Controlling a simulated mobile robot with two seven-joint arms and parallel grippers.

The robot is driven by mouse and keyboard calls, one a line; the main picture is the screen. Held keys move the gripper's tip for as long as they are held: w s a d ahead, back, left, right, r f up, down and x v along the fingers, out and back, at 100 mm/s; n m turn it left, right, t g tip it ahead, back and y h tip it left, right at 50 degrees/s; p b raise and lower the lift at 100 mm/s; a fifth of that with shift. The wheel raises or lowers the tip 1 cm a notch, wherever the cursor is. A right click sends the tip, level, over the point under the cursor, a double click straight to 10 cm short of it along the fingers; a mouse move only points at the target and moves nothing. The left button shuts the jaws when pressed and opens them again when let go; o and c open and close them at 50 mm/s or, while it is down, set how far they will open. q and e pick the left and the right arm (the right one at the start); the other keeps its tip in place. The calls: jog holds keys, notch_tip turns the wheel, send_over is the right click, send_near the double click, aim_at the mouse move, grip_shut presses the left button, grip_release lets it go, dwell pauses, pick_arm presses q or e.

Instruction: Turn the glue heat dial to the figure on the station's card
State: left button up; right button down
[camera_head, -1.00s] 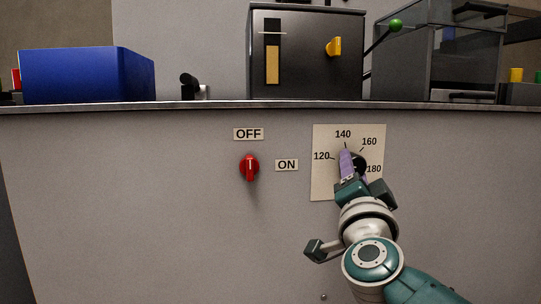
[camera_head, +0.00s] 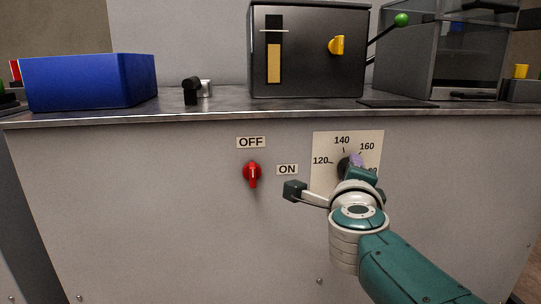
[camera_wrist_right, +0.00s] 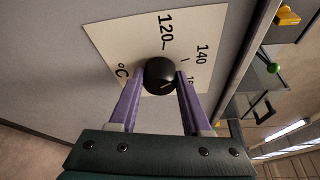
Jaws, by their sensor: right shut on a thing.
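The glue heat dial (camera_head: 344,165) is a round black knob on a pale scale plate (camera_head: 320,178) on the station's front. The plate reads 120, 140 and 160, and my gripper partly covers 180. In the right wrist view the dial (camera_wrist_right: 159,72) sits between the two purple fingers of my right gripper (camera_wrist_right: 160,82), which is shut on it. A short pale line shows on the dial's face; it seems to lie toward the 160 side, but the exact figure is unclear. My left gripper is out of view. I see no card with a set figure.
A red switch (camera_head: 252,173) with OFF and ON labels is left of the plate. On the worktop (camera_head: 220,105) stand a blue bin (camera_head: 90,82), a dark box (camera_head: 305,55) with a yellow knob (camera_head: 336,45), and a green-tipped lever (camera_head: 401,20).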

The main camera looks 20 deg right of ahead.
jog(key=shift+r+m+g+y+p, duration=0.1)
jog(key=shift+m+g+y+p, duration=0.4)
jog(key=shift+m+p, duration=0.7)
jog(key=shift+c, duration=2.3)
grip_release()
jog(key=shift+o, duration=0.5)
jog(key=shift+r, duration=0.1)
